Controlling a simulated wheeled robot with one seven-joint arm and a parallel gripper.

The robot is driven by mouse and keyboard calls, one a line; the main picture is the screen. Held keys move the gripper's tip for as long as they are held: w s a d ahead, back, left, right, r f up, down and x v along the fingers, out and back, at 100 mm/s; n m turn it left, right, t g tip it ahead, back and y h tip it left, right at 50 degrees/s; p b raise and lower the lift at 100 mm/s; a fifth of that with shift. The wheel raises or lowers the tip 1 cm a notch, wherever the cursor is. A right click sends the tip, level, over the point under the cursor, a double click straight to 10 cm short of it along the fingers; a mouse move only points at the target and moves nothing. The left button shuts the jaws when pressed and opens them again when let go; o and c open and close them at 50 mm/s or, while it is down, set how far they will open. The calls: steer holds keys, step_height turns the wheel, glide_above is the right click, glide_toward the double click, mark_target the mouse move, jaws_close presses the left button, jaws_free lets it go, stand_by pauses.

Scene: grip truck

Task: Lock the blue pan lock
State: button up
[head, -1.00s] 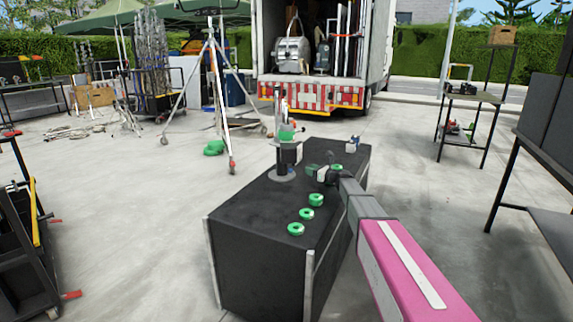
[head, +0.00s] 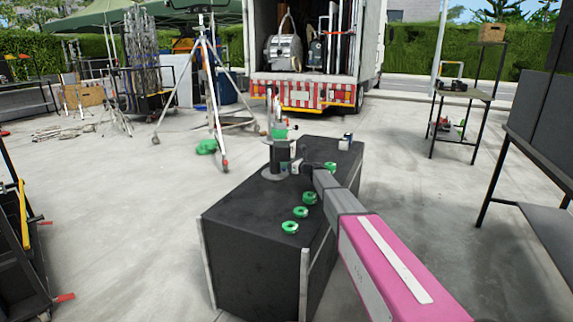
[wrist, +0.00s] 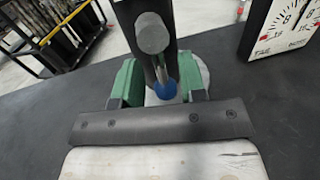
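The blue pan lock knob (wrist: 165,90) shows in the wrist view at the end of a short metal lever on a dark upright head (wrist: 153,38). My gripper (wrist: 158,72) is open, with one green finger on each side of the knob. A gap shows on the left; the right finger is close to the knob, and contact is unclear. In the head view the device (head: 276,150) stands upright on the black case. My gripper (head: 298,168) is just right of it, and the knob cannot be made out there.
Several green rings (head: 301,212) lie on the black case (head: 245,215). A white gauge box (wrist: 285,28) is close at the upper right in the wrist view. A tripod (head: 211,90) stands behind. Open concrete (head: 110,190) lies to the left.

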steer(key=shift+w+a, duration=0.1)
steer(key=shift+a, duration=0.05)
jaws_close()
steer(key=m, duration=0.2)
steer(key=s+m, duration=0.1)
steer(key=shift+a+r+m+g+h, duration=0.2)
steer(key=shift+m+g+h, duration=0.1)
steer(key=shift+m, duration=0.1)
steer(key=m, duration=0.2)
steer(key=s+m+g, duration=0.1)
steer(key=m, duration=0.1)
steer(key=shift+a+r, duration=0.1)
steer(key=shift+r, duration=0.25)
steer(key=m, duration=0.2)
steer(key=r+m, duration=0.1)
steer(key=shift+s+a+m+g, duration=0.1)
steer(key=shift+s+m+g, duration=0.1)
steer(key=shift+m+g, duration=0.2)
steer(key=shift+s+r+m+g, duration=0.1)
steer(key=shift+r+m+g, duration=0.15)
steer(key=shift+m, duration=0.45)
steer(key=shift+r+m+g, duration=0.15)
steer(key=shift+r+m, duration=0.05)
steer(key=shift+m, duration=0.5)
